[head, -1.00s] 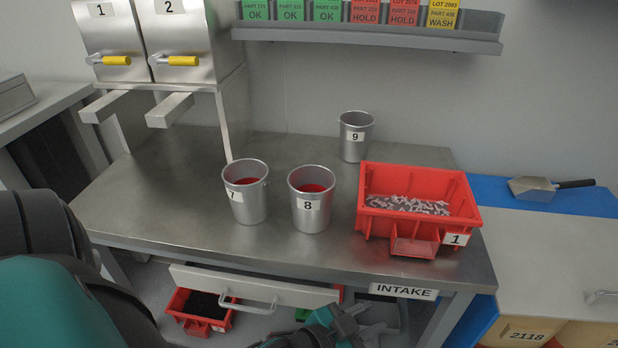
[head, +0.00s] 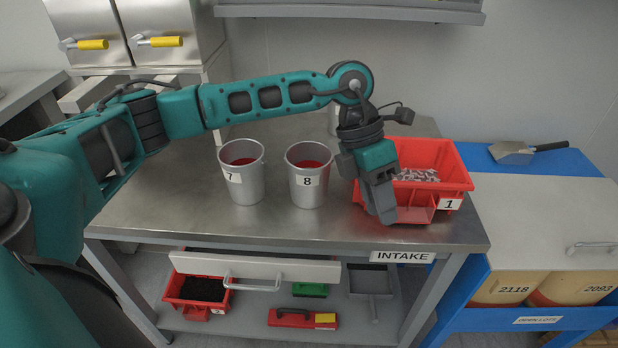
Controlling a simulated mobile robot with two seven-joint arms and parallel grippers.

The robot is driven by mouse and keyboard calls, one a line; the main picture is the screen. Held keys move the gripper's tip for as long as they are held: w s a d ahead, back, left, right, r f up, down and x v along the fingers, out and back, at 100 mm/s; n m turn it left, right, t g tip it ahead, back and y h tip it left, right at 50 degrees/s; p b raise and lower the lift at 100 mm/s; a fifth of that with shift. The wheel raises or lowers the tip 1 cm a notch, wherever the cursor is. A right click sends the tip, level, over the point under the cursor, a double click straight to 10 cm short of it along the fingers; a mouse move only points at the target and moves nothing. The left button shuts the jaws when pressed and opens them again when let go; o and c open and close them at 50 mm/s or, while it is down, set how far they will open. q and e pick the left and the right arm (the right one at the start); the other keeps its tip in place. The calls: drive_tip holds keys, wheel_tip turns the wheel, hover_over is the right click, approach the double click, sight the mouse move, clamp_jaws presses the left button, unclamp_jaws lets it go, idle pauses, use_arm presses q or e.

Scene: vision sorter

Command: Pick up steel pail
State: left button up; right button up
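Three steel pails stand upright on the metal table. Pail 7 (head: 243,190) and pail 8 (head: 308,192) both show red inside. Pail 9 (head: 333,122) is behind them and mostly hidden by my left arm; only a strip of it shows. My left gripper (head: 381,203) points down just right of pail 8, in front of the red bin's left side. It is apart from pail 8 in the picture and holds nothing that I can see. Its fingers overlap from this side, so their opening does not show. My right gripper is not in view.
A red bin (head: 447,165) labelled 1 with small pale parts sits at the table's right. My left arm spans above the pails. A drawer (head: 255,267) is under the front edge. A scoop (head: 513,153) lies on the blue bench at right. The table's front left is clear.

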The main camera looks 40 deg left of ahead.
use_arm(q)
drive_tip(key=w+a+r+n+t+y, duration=0.1)
drive_tip(key=w+a+r+y, duration=0.15)
drive_tip(key=a, duration=0.45)
drive_tip(key=w+a+r+t+y, duration=0.1)
drive_tip(key=a+r+y, duration=0.15)
drive_tip(key=a, duration=0.35)
hover_over(316, 199)
wheel_tip(316, 199, down, 8)
drive_tip(key=shift+y, duration=0.4)
wheel_tip(316, 199, down, 5)
drive_tip(key=shift+r, duration=0.1)
clamp_jaws()
